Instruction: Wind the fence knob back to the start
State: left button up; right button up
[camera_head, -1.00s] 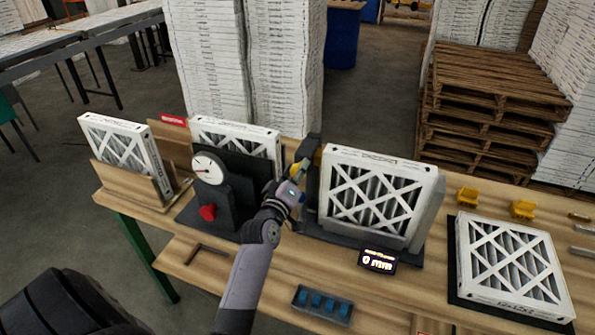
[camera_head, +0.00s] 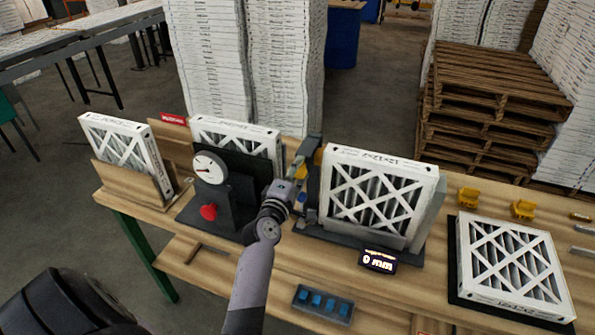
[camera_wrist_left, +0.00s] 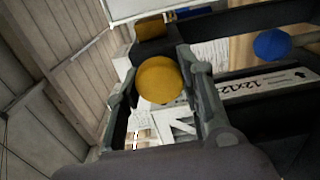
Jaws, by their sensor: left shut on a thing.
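A round yellow knob (camera_wrist_left: 160,80) sits between the two fingers of my left gripper (camera_wrist_left: 158,90) in the left wrist view, and the gripper is shut on it. In the head view my left gripper (camera_head: 300,172) reaches up at the left end of the dark fixture (camera_head: 313,195), and the fingers partly hide the knob. A blue knob (camera_wrist_left: 272,45) shows apart from the fingers at the right of the wrist view. The small display (camera_head: 378,260) in front of the fixture appears to read 0 mm. A white-framed filter (camera_head: 375,200) stands upright in the fixture. My right gripper is not in view.
To the left stand a dial gauge (camera_head: 209,168) with a red knob (camera_head: 208,212) and a filter in a wooden holder (camera_head: 165,190). Another filter (camera_head: 510,268) lies at the right. A tray of blue pieces (camera_head: 323,303) and a hex key (camera_head: 205,248) lie in front.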

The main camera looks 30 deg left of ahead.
pick_arm(q)
jog(key=shift+d+f, duration=0.1)
jog(key=shift+f, duration=0.1)
dwell(0.3)
jog(key=o, duration=0.8)
jog(key=shift+c, duration=0.2)
jog(key=o, duration=0.4)
jog(key=shift+r, duration=0.15)
jog(key=shift+s, duration=0.4)
jog(key=v, duration=0.6)
jog(key=shift+s+d, duration=0.2)
jog(key=shift+s, duration=0.1)
